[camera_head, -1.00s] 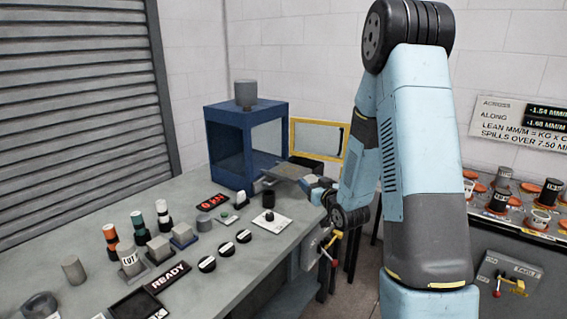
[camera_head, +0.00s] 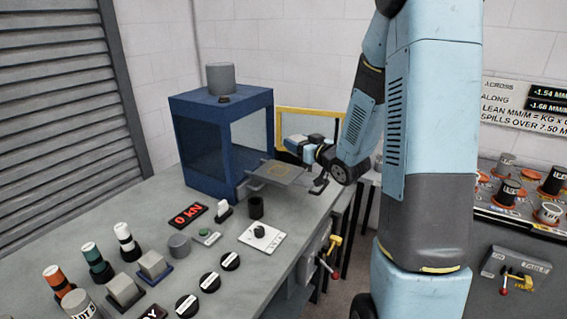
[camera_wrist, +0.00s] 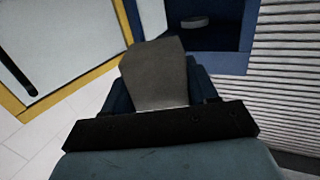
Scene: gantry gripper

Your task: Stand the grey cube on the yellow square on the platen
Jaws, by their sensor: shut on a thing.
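A grey block, which I take for the grey cube (camera_wrist: 155,75), sits between the blue jaws of my gripper (camera_wrist: 158,92) in the wrist view. The jaws are shut on it. In the head view my gripper (camera_head: 296,144) is at the far right side of the platen, higher in the picture than its plate; the cube cannot be made out clearly there. The platen (camera_head: 289,180) is a grey plate sticking out of the blue press, with a faint yellow square (camera_head: 279,170) marked on it. Nothing is seen standing on the square.
The blue press (camera_head: 205,155) stands left of the platen, its yellow-framed door (camera_head: 290,115) open behind my gripper. A dark cup (camera_head: 256,208), a dial plate (camera_head: 266,234) and several blocks and bottles occupy the bench. A red-handled lever (camera_head: 334,262) is at the bench's front.

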